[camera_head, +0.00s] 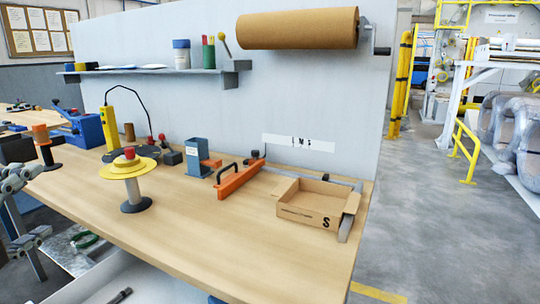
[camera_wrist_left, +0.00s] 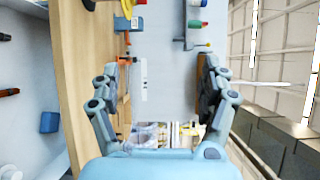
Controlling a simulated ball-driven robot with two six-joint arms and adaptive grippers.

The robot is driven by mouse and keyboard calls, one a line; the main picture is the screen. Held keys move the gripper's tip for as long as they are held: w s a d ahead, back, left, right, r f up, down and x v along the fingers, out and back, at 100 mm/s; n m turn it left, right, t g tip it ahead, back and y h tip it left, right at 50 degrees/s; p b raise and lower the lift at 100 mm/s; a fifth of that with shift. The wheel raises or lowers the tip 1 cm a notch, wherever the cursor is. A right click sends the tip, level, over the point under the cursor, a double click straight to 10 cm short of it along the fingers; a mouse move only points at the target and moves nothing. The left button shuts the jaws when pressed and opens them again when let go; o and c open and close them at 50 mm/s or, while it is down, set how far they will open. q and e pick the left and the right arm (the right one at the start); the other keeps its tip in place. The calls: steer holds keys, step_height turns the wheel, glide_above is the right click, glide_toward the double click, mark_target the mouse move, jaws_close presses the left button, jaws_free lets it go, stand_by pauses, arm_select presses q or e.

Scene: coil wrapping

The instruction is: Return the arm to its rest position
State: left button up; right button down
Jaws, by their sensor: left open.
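My left gripper (camera_head: 34,208) is at the left edge of the head view, beside the front left of the workbench (camera_head: 200,245). Its two fingers stand wide apart with nothing between them. In the left wrist view the open fingers (camera_wrist_left: 165,85) also show, with the bench on the left and the wall panel behind. The rest of my left arm is mostly out of the head view. My right gripper is in neither view.
A yellow spool stand (camera_head: 126,172) is the nearest tall object on the bench. A brown paper roll (camera_head: 297,28) hangs on the panel. The bench's front middle is clear.

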arm_select(q)
steer(key=s+f+n+g+y, duration=0.3)
steer(key=s+f+n+g, duration=0.6)
steer(key=f+n, duration=0.35)
steer(key=s+d+f+n+g+h, duration=0.4)
steer(key=s+d+f+g+h, duration=0.1)
steer(key=s+d, duration=0.4)
step_height(320, 180, down, 31)
steer(key=s+a+g+b, duration=0.1)
steer(key=s+a+b, duration=0.15)
steer(key=b, duration=0.25)
steer(key=s+a+f+g+b, duration=0.1)
steer(key=s+f+b, duration=0.4)
steer(key=s+f, duration=1.3)
step_height(320, 180, down, 3)
steer(key=shift+s+a+g, duration=0.15)
steer(key=shift+s+g, duration=0.25)
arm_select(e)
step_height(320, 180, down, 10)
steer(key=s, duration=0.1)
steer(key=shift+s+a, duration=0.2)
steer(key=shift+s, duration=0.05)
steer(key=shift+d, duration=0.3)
